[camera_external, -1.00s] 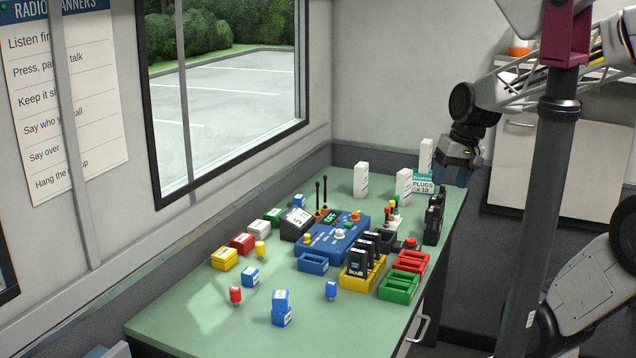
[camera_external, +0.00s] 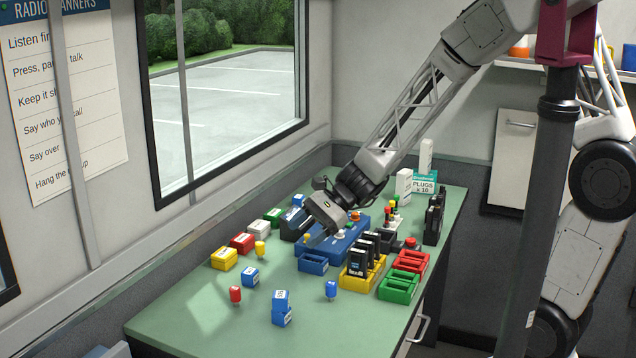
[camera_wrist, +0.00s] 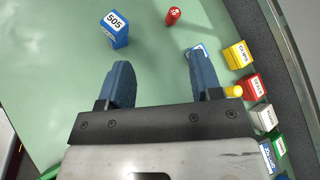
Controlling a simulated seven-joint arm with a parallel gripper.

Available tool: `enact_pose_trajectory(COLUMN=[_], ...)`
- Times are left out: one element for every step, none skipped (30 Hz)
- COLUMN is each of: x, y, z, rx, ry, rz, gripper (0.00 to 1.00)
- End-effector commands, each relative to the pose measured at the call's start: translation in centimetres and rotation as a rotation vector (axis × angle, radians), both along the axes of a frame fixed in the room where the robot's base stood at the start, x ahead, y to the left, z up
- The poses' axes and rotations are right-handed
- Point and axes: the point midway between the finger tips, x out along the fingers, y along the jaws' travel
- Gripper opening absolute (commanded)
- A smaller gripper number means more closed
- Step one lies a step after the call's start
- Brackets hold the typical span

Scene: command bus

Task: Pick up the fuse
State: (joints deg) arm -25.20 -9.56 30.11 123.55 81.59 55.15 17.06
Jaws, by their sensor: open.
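No label readable here marks one thing as the fuse. Small upright pegs stand on the green table: a red one (camera_external: 236,294), a yellow one (camera_external: 260,250) and a blue one (camera_external: 331,289). In the wrist view the red peg (camera_wrist: 173,16) lies ahead of my fingers, and the yellow peg (camera_wrist: 234,91) is just right of the right finger. My gripper (camera_wrist: 160,75) is open with nothing between its fingers. In the external view my gripper (camera_external: 332,222) hangs above the blue console (camera_external: 345,240), hiding part of it.
Labelled boxes, yellow (camera_external: 223,260), red (camera_external: 243,243), white, green and blue, line the window side. A blue block stack (camera_external: 281,308) and a blue block (camera_external: 250,277) stand nearer. Black radios (camera_external: 358,262), trays (camera_external: 399,288) and white boxes crowd the right. The front left is clear.

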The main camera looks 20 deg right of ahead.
Motion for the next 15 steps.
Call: enact_pose_trajectory(x=[0.2,0.4,0.5,0.7,0.8,0.9,1.1,1.1,1.2,1.3,1.3,1.4,1.4,1.4,1.4], y=[1.6,2.4,3.5,4.4,5.1,6.2,6.9,7.6,8.5,9.0,9.6,10.2,10.6,10.9,11.3], z=[-1.4,-2.0,-3.0,-3.6,-4.4,-5.4,-6.1,-6.9,-7.7,-8.4,-9.1,-9.8,-10.3,-10.8,-11.3], rx=[0.017,0.028,0.041,0.052,0.061,0.073,0.081,0.088,0.097,0.104,0.109,0.116,0.119,0.121,0.126], ry=[0.047,0.074,0.112,0.138,0.166,0.201,0.227,0.252,0.282,0.304,0.324,0.347,0.362,0.376,0.391], rz=[-0.028,-0.051,-0.08,-0.102,-0.125,-0.154,-0.177,-0.199,-0.226,-0.246,-0.264,-0.287,-0.301,-0.315,-0.331], gripper=[0.59,0.59,0.59,0.59,0.59,0.59,0.59,0.59,0.59,0.59,0.59,0.59,0.59,0.59,0.59])
